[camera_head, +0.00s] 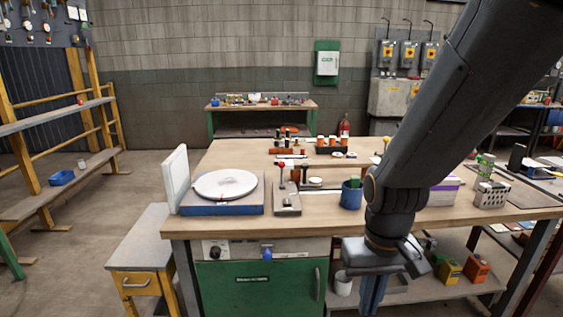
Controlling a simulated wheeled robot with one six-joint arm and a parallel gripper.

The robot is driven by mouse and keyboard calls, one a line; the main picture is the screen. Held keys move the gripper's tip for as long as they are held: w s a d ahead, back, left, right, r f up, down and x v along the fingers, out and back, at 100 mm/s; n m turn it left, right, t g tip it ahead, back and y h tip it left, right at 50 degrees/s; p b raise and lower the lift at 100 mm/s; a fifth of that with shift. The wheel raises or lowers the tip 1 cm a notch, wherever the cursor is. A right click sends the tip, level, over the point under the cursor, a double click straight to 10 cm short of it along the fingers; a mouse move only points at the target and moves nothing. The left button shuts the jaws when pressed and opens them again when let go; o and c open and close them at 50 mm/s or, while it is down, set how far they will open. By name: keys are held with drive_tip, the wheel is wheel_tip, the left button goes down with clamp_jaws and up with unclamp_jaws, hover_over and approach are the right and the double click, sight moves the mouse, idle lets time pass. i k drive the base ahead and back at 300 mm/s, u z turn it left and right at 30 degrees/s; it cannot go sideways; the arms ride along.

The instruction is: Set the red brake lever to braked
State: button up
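A small upright lever with a dark reddish knob (281,165) stands on a grey metal base plate (287,206) at the front of the workbench. It looks close to vertical; its exact setting is too small to read. To its left, a round white wheel or disc (225,185) lies flat on a blue-sided base (222,208). My gripper (372,298) points down in front of the bench's front edge, to the right of and below the lever, touching neither. Its fingers look close together and run to the picture's lower edge, so their gap is unclear.
The wooden benchtop (325,205) is bare between lever and blue cup (351,194). A white upright panel (176,178) stands left of the disc. Bottles in a rack (288,147) stand behind. A metal grater (491,195) is at right. A green cabinet (255,288) is below.

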sight(282, 164)
drive_tip(key=k, duration=0.65)
drive_tip(key=z, duration=0.45)
drive_tip(key=i, duration=1.65)
drive_tip(key=u, duration=0.35)
